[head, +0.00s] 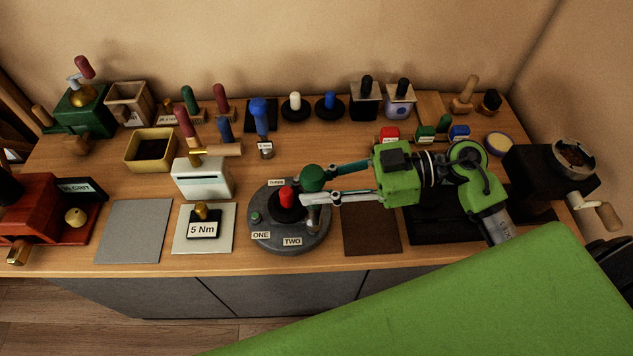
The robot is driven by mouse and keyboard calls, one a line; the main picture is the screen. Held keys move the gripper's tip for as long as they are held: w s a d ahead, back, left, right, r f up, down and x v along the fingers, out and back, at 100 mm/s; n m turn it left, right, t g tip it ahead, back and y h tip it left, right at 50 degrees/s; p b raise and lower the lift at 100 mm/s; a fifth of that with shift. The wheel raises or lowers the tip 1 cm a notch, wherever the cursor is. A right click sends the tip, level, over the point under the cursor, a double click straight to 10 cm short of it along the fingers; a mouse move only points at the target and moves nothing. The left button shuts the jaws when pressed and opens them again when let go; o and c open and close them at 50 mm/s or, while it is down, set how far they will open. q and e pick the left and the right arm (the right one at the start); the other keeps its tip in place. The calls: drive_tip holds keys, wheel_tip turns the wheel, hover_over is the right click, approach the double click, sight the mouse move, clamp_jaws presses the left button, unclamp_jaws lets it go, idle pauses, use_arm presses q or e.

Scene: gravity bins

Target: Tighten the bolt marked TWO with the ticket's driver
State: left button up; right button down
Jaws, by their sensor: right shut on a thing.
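A round grey fixture (290,245) on the bench carries plates marked ONE (261,235), TWO (292,241) and THREE (276,183). A red knob (287,196) stands at its middle, and a small green piece (255,217) is near ONE. My right gripper (306,184) reaches in from the right, shut on a driver with a green ball handle (313,175). Its shaft points down over the fixture's right side, right of TWO. I cannot tell whether its tip touches a bolt. A ticket (203,230) reads 5 Nm. My left gripper is out of view.
A white box (202,180) stands behind the ticket, and a blue-handled tool (260,118) stands farther back. A brown mat (372,230) lies right of the fixture, a grey mat (133,232) at left. Several knobbed items line the back.

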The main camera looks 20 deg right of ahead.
sight(316, 175)
drive_tip(key=shift+s+f, duration=0.1)
drive_tip(key=shift+f, duration=0.35)
idle(1.1)
drive_tip(key=shift+p, duration=0.6)
idle(0.9)
drive_tip(key=shift+r+p, duration=0.1)
drive_tip(key=shift+p, duration=0.25)
idle(1.5)
wheel_tip(316, 175, up, 5)
drive_tip(key=p, duration=0.5)
drive_tip(key=shift+p, duration=0.4)
drive_tip(key=shift+r+p, duration=0.55)
drive_tip(key=shift+r, duration=0.6)
